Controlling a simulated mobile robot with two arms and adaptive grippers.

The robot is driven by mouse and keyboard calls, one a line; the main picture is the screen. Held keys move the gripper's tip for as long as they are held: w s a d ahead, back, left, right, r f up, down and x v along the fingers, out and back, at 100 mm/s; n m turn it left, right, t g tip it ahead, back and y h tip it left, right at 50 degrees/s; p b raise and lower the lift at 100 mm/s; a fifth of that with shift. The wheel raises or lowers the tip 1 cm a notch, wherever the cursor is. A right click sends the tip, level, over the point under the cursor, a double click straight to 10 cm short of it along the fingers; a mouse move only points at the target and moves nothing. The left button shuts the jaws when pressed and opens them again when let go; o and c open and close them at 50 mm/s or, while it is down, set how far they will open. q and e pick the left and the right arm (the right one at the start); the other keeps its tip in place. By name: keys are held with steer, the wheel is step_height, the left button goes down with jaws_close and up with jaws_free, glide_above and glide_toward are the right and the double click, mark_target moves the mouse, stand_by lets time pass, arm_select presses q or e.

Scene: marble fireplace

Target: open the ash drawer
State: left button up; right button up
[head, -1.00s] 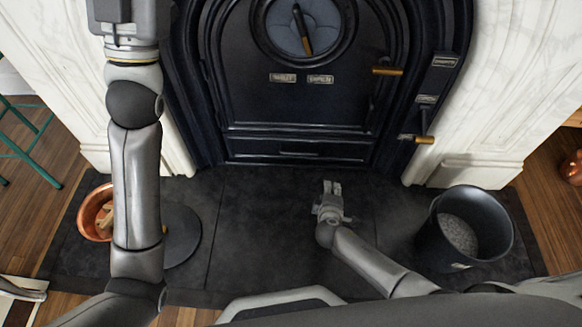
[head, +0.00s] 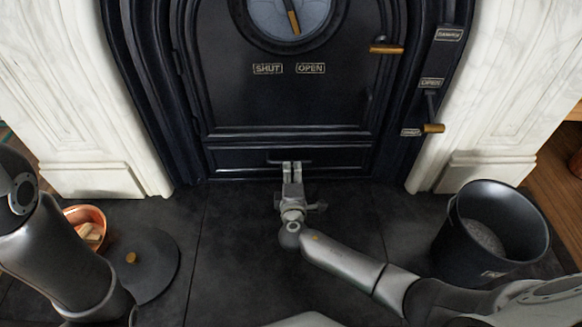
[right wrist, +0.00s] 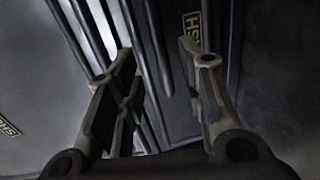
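The ash drawer (head: 232,159) is the low, wide black panel at the bottom of the black stove front, and it looks flush with it. A thin dark bar handle (head: 274,161) shows on its upper middle. My right gripper (head: 292,167) is at the drawer's front by the handle, with its fingers pointing at the stove. In the right wrist view the two fingers (right wrist: 160,70) stand apart, with dark stove edges beyond them. I cannot tell whether the handle lies between them. My left gripper is out of view; only my left arm shows.
A black bucket (head: 448,240) stands at the right on the dark hearth (head: 225,250). A copper pot (head: 92,213) and a round dark lid (head: 150,275) with a brass knob are at the left. Brass-handled levers (head: 433,128) stick out at the stove's right.

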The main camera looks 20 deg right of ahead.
mark_target(292, 161)
steer(key=b+x, duration=0.3)
steer(key=x, duration=0.4)
steer(key=shift+s, duration=0.1)
steer(key=shift+c, duration=0.2)
jaws_close()
